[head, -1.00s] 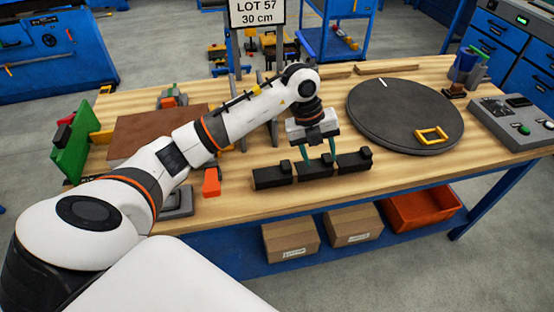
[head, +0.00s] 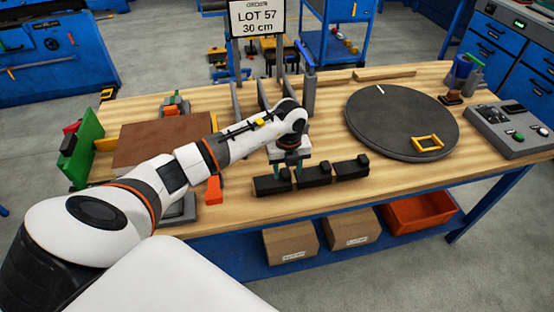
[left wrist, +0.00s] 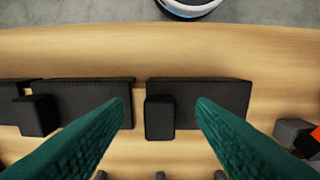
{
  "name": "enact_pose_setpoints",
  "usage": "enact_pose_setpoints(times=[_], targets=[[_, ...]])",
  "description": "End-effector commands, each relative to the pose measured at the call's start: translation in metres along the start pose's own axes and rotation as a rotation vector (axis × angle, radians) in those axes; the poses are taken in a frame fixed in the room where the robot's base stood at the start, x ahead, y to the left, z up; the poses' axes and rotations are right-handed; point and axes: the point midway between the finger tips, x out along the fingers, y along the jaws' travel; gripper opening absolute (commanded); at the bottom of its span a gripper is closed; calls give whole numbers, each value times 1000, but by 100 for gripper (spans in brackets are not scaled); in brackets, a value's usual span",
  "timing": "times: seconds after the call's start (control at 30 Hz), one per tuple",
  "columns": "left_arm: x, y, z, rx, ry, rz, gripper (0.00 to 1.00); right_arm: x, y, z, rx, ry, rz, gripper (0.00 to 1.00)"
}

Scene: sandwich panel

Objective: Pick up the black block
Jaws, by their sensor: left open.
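Three black blocks stand in a row near the table's front edge: a left one (head: 272,187), a middle one (head: 316,178) and a right one (head: 352,169). Each has a low long body with a small raised knob at one end. My left gripper (head: 287,171) is open above the left block, around its knob end. In the left wrist view that block (left wrist: 218,92) lies at right with its knob (left wrist: 160,119) between the two green fingers, and the middle block (left wrist: 92,96) lies at left. Whether the fingers touch the block cannot be told. My right gripper is not in view.
A dark round turntable (head: 388,128) with a yellow frame (head: 427,142) is at the right. A brown board (head: 160,143), a green panel (head: 85,150) and an orange piece (head: 214,190) are at the left. Grey uprights (head: 262,95) stand behind my gripper.

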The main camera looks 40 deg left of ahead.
Motion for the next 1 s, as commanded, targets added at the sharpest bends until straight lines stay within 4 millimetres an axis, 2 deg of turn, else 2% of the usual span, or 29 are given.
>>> enact_pose_setpoints(times=[0.17,0.4,0.47,0.7,1.0], targets=[[18,0,0,0,-1,1,51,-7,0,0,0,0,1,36],[21,0,0,1,0,1,51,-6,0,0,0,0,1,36],[21,0,0,1,0,1,43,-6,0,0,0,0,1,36],[21,0,0,1,0,1,3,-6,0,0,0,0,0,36],[17,1,-1,0,2,3,1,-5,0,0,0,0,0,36]])
